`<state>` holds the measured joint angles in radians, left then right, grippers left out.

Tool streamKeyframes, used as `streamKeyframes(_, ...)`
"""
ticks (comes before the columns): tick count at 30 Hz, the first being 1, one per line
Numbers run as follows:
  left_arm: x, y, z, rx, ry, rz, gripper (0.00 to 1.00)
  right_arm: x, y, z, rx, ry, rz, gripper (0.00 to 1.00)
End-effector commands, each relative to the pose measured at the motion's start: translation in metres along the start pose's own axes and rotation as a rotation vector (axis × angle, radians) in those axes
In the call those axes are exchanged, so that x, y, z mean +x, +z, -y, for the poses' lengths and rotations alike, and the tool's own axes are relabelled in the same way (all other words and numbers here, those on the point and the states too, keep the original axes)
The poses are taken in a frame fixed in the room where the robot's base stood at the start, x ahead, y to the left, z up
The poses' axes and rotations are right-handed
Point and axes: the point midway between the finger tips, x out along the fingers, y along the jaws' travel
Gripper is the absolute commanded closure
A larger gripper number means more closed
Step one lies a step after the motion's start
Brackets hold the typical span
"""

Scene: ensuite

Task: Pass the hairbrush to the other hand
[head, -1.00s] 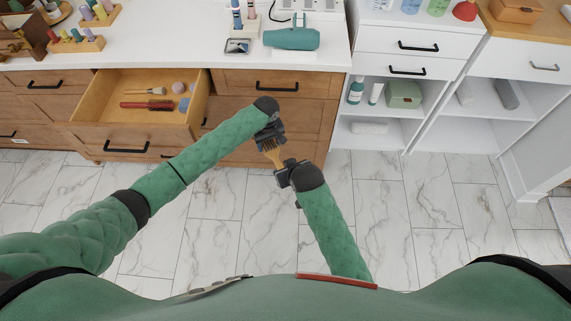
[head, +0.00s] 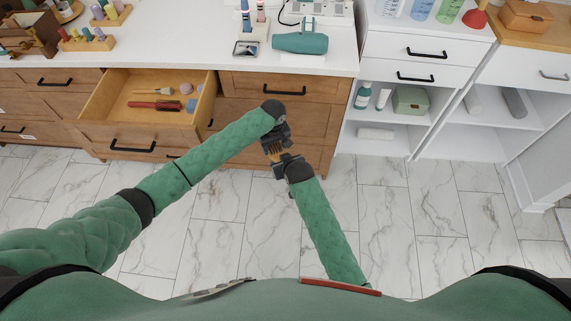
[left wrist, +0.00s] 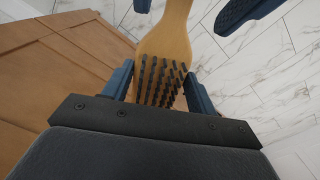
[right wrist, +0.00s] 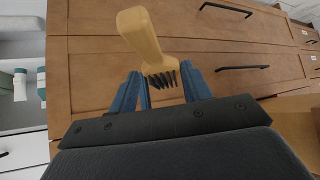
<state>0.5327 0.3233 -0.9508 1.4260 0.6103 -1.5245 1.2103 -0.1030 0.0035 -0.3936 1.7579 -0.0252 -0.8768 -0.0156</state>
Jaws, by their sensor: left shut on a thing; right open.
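The hairbrush (head: 276,150) has a light wooden body and dark bristles. In the left wrist view its bristled head (left wrist: 163,50) lies between the fingers of my left gripper (head: 273,143), which is shut on it. My right gripper (head: 283,160) is open, close in front of the left one. In the left wrist view the right fingers show at the top, either side of the handle. In the right wrist view the wooden body (right wrist: 140,35) and bristles appear beyond and between the open right fingers (right wrist: 160,88). I cannot tell whether they touch it.
An open drawer (head: 95,105) with a red brush and small items is at the left. The white counter (head: 200,45) holds a teal hair dryer (head: 300,43). White shelves (head: 400,135) stand at the right. The marble floor around my arms is clear.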

Motion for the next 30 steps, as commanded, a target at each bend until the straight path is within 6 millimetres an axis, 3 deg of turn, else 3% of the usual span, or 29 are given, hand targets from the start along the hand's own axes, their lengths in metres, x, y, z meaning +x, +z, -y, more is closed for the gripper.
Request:
streamKeyframes(6, 0.0, 0.0, 0.0, 0.0, 0.0, 0.0, 0.66, 0.015, -0.001, 0.0, 0.0, 0.0, 0.0, 0.51)
streamKeyframes(16, 0.0, 0.0, 0.0, 0.0, 0.0, 0.0, 0.66, 0.018, 0.0, 0.0, 0.0, 0.0, -0.001, 0.51)
streamKeyframes(23, 0.0, 0.0, 0.0, 0.0, 0.001, 0.0, 0.66, 0.018, 0.0, 0.0, 0.0, -0.001, -0.001, 0.96)
streamKeyframes(25, 0.0, 0.0, -0.001, 0.0, 0.001, 0.0, 0.66, 0.018, -0.001, 0.001, 0.0, -0.001, -0.001, 1.0)
streamKeyframes(26, 0.0, 0.0, -0.001, 0.0, 0.001, 0.0, 0.39, 0.018, -0.001, 0.001, 0.0, -0.001, -0.001, 1.0)
streamKeyframes(29, -0.001, 0.0, -0.001, 0.0, 0.001, -0.001, 0.19, 0.017, -0.001, 0.001, 0.0, -0.002, -0.001, 1.0)
streamKeyframes(30, 0.0, 0.0, -0.001, 0.0, 0.001, 0.0, 0.17, 0.018, -0.001, 0.001, 0.0, -0.001, -0.001, 1.0)
